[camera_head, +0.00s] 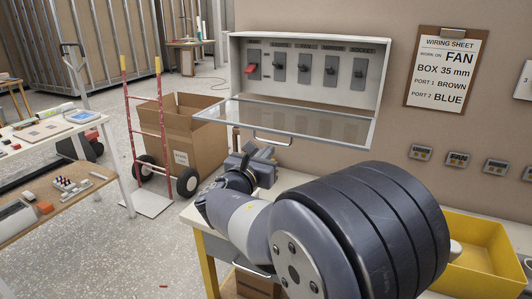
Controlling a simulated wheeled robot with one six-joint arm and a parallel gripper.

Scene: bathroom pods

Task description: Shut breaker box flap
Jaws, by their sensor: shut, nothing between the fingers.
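The breaker box (309,70) is mounted on the wall at upper centre, with a row of several switches inside, one with a red lever. Its clear flap (285,119) is open: it is hinged along the bottom edge and sticks out toward me. A metal handle (272,141) sits on the flap's outer edge. My gripper (267,153) is shut and empty, just below the flap near the handle. I cannot tell whether it touches the handle or flap. My arm fills the lower centre and hides part of the bench.
A bench (196,215) stands below the box, with a yellow bin (488,240) at right. A clipboard sheet (446,66) hangs on the wall at right. A red hand truck (147,135) and cardboard box (183,142) stand on the floor at left.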

